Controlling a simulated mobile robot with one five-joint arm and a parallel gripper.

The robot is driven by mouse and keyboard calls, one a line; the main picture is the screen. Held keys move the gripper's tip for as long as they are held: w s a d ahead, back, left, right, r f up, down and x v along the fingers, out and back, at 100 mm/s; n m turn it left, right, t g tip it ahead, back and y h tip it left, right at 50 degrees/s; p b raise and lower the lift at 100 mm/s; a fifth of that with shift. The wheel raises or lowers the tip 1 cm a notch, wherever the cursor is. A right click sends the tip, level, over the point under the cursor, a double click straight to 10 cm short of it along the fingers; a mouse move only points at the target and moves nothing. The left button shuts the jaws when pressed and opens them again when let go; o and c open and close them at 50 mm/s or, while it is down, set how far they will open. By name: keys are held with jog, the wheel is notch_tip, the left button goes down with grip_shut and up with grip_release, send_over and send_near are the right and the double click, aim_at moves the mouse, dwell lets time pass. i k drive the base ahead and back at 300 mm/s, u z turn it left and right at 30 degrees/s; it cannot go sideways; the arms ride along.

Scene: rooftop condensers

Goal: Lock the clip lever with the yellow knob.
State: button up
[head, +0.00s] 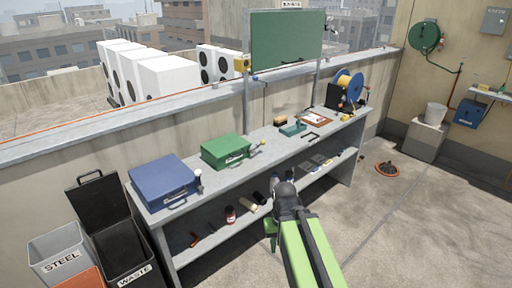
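I cannot make out the clip lever for certain. A yellow fitting (242,64) sits on the left post of the green board, above the bench. A small pale yellowish knob (262,142) stands at the right end of the green case (225,149) on the bench top. Another small yellow item (346,118) lies in front of the blue and orange reel. My green and black arm reaches up from the bottom, in front of the bench. Its dark end (285,190) is well apart from all of these. Its fingers cannot be made out.
The grey bench (222,188) has a lower shelf with bottles and tools. A blue case (163,183) and the reel (350,85) stand on top. Bins (60,252) are at the left. An orange-rimmed floor drain (387,169) lies right; the floor there is mostly clear.

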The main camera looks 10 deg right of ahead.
aim_at(262, 142)
jog(key=i, duration=0.9)
jog(key=u, duration=4.15)
jog(key=i, duration=0.15)
jog(key=z, duration=1.75)
jog(key=k, duration=1.2)
jog(key=z, duration=0.75)
jog(key=i, duration=0.9)
